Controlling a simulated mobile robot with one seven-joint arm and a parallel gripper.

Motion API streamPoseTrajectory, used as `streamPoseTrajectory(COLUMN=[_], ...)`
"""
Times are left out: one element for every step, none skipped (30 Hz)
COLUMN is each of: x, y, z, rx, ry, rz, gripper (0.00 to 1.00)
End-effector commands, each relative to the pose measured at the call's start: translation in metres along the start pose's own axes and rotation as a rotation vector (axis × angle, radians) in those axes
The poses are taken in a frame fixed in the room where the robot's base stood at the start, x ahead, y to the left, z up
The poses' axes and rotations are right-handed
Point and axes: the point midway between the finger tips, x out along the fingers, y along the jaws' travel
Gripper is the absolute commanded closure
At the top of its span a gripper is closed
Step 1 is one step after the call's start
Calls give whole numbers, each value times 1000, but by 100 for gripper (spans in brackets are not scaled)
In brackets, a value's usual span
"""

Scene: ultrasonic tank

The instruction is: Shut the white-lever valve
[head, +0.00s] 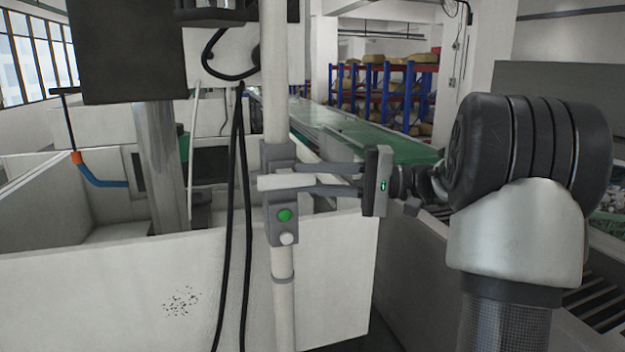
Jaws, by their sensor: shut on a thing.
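The white lever (285,182) lies roughly level, crossing in front of the upright white pipe (275,110) at about a right angle. A grey valve body or bracket (277,153) sits on the pipe just above it. My gripper (310,178) comes in from the right, its two dark fingers above and below the lever, shut on it. The lever's left end sticks out past the pipe. How the lever joins the valve is partly hidden by the fingers.
A grey box with a green button (285,215) and a white knob (288,238) sits on the pipe just below the lever. Black cables (240,200) hang left of the pipe. A white tank wall (130,290) stands behind. A green conveyor (360,135) runs behind my gripper.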

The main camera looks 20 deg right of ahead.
Motion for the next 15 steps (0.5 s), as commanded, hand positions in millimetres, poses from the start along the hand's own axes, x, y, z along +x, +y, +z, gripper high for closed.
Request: streamPoseTrajectory(x=[1, 1, 1, 1, 1, 1, 1, 1, 1, 1, 1, 1, 1, 1, 1], y=[0, 0, 0, 0, 0, 0, 0, 0, 0, 0, 0, 0, 0, 0, 0], z=[0, 0, 1, 1, 1, 1, 1, 1, 1, 1, 1, 1, 1, 1, 1], rx=[3, 3, 4, 4, 4, 4, 4, 4, 4, 4, 4, 4, 4, 4, 4], ry=[-2, -2, -3, -3, -3, -3, -3, -3, -3, -3, -4, -4, -4, -3, -3], rz=[-4, -5, -6, -6, -6, -6, -6, -6, -6, -6, -6, -5, -5, -5, -5], gripper=[100, 100, 100, 100, 100, 100, 100, 100, 100, 100, 100, 73, 68, 63, 59])
